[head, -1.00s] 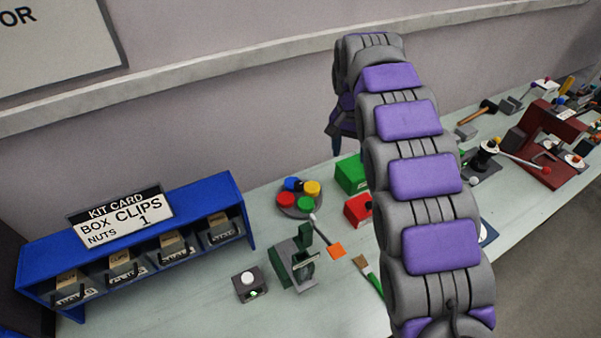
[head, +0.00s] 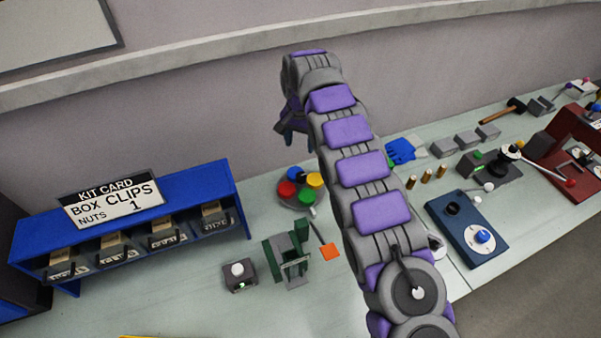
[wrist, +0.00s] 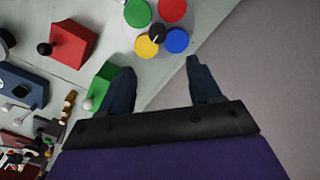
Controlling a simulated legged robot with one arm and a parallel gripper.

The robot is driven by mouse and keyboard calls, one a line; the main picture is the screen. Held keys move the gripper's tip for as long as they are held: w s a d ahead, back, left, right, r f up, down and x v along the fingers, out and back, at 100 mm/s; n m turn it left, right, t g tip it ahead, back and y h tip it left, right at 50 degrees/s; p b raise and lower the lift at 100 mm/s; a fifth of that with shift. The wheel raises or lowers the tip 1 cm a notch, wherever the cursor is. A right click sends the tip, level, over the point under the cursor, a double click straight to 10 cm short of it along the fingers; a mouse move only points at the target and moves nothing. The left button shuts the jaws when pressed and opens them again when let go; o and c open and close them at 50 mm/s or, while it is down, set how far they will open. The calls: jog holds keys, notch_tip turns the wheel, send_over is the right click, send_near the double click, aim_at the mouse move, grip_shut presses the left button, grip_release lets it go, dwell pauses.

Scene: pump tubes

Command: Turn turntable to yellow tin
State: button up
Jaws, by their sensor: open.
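The turntable (head: 300,200) stands on the bench with four coloured round tins: a red tin (head: 287,189), a blue tin (head: 296,174), a yellow tin (head: 314,180) and a green tin (head: 306,195). A handle with an orange flag (head: 329,252) reaches out on its near side. In the wrist view the yellow tin (wrist: 147,45) and blue tin (wrist: 176,40) are nearest my gripper, with a dark knob (wrist: 156,34) between the tins. My gripper (head: 290,137) is open and empty, above and behind the turntable. Its two fingers (wrist: 160,75) point toward the tins.
A blue bin rack (head: 130,205) stands at the left. A green clamp-like fixture (head: 288,250) and a button box (head: 239,276) sit in front of the turntable. A red box (wrist: 72,44) and a green box (wrist: 101,86) are beside it. The wall is close behind.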

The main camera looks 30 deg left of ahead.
aim_at(301, 175)
jog(key=f+b, duration=0.1)
jog(key=f, duration=1.3)
jog(key=shift+d+f+b, duration=0.2)
jog(key=shift+b, duration=0.2)
grip_shut()
